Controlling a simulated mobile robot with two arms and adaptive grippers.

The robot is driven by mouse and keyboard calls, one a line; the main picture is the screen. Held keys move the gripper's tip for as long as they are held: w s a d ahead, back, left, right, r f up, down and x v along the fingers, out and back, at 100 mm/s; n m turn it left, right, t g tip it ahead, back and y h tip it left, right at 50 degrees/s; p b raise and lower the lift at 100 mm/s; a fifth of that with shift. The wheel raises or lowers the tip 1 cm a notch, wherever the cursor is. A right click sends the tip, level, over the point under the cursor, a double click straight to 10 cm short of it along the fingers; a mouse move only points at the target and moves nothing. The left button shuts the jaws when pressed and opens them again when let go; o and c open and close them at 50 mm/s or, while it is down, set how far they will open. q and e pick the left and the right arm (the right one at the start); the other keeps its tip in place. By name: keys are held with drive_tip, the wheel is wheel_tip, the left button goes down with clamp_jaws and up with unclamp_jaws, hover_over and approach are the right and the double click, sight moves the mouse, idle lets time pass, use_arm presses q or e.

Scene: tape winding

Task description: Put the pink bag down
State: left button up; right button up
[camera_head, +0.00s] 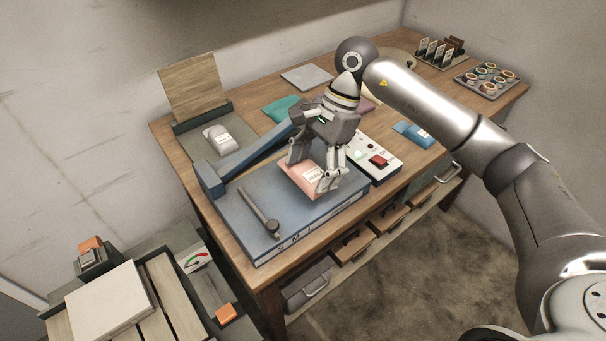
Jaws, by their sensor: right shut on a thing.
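The pink bag (297,181) has a white label and is at the right part of the blue flat board (300,215) on the wooden table. My right gripper (312,176) points down over the bag, with its fingers on either side of it, and is shut on it. The gripper hides part of the bag. I cannot tell whether the bag touches the board. My left gripper is not in view.
Grey (220,139), teal (281,108) and blue (413,134) bags lie around.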

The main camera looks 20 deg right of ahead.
sight(307, 165)
drive_tip(key=shift+w+a+f, duration=0.4)
drive_tip(key=shift+w+f, duration=0.1)
drive_tip(key=shift+f, duration=0.3)
drive_tip(key=shift+w+a+f+p, duration=0.25)
drive_tip(key=shift+f+p, duration=0.05)
drive_tip(key=shift+f, duration=0.15)
wheel_tip(307, 165, down, 3)
drive_tip(key=shift+a+f+p, duration=0.1)
drive_tip(key=shift+p, duration=0.2)
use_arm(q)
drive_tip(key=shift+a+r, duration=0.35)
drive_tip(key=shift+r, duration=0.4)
use_arm(e)
drive_tip(key=shift+f, duration=0.1)
drive_tip(key=shift+f+b, duration=0.3)
drive_tip(key=shift+b, duration=0.2)
drive_tip(key=o, duration=1)
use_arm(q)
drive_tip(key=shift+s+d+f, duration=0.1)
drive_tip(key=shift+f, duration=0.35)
use_arm(e)
drive_tip(key=shift+o, duration=0.2)
